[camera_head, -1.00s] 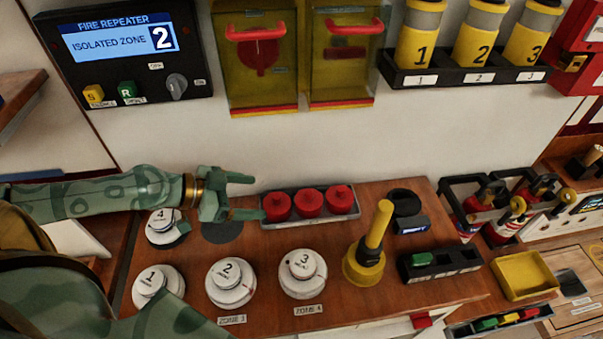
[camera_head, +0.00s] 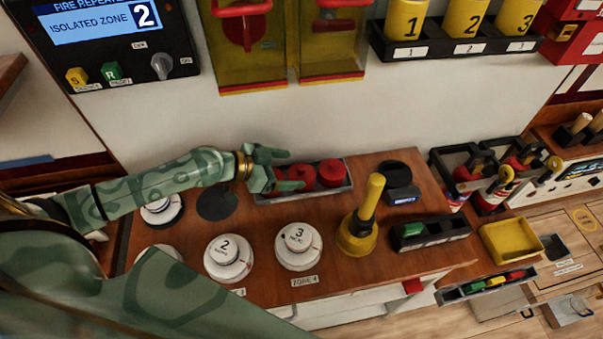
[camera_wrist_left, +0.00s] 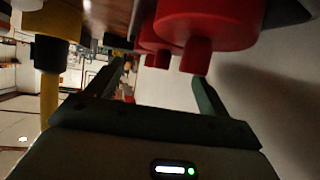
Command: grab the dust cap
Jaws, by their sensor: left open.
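Red dust caps sit in a row in a grey tray (camera_head: 300,194) at the back of the wooden bench; the middle cap (camera_head: 301,176) and right cap (camera_head: 332,173) show, and the left one is mostly hidden behind my left gripper. My left gripper (camera_head: 294,169) is open at the tray's left end, its fingers by the caps. In the left wrist view a large red cap (camera_wrist_left: 215,22) with a knob fills the top, with other caps behind it. The open fingers (camera_wrist_left: 163,82) are below it, with nothing clearly between them.
Numbered white detectors (camera_head: 299,245) stand in front of the tray. A yellow plunger-like tool (camera_head: 358,235) stands upright to the right, near a black slotted holder (camera_head: 430,234). A dark round pad (camera_head: 217,203) lies left of the tray. The wall (camera_head: 300,120) rises behind.

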